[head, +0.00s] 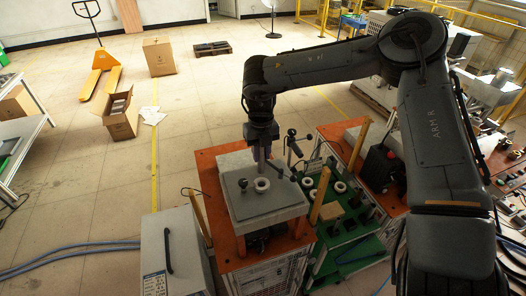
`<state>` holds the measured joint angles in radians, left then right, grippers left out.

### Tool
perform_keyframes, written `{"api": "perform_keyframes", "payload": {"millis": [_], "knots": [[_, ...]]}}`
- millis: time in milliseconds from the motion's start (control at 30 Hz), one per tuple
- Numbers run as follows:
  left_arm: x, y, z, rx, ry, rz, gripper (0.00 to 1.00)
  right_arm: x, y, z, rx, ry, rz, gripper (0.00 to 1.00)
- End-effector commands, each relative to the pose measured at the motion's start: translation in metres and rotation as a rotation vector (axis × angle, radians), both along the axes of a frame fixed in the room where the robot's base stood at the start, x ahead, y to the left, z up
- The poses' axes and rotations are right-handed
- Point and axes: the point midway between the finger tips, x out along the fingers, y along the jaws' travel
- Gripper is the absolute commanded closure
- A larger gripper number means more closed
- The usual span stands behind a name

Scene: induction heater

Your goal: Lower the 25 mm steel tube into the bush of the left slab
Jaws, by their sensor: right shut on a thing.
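My right gripper (261,147) hangs from my right arm above the left slab (239,209), pointing down. It is shut on a narrow grey piece, which looks like the steel tube (262,167). The tube is small and partly hidden by the gripper. A pale ring, which looks like the bush (262,185), sits on the slab just below the tube. I cannot tell whether the tube's lower end touches the ring or is apart from it. My left gripper is not in view.
The slab lies on an orange-topped bench (207,163) with wooden posts at its corners. A grey cabinet (176,250) stands at the front left. A green rack (340,247) with pale rings and dark blocks is at the right. Open floor lies behind and left.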

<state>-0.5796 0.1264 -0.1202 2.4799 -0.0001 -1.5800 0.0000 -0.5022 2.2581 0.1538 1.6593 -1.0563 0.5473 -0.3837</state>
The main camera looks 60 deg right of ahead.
Motion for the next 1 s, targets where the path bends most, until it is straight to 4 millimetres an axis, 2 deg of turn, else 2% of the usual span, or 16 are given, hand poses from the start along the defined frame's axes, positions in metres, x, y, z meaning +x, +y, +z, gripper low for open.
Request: {"api": "perform_keyframes", "payload": {"millis": [600, 1000], "knots": [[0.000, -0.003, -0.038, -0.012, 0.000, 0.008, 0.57, 0.000, 0.000, -0.051, 0.000, 0.000, -0.002, 1.00], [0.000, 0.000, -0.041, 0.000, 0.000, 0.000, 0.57, 0.000, 0.000, -0.056, -0.001, -0.001, -0.002, 1.00]]}}
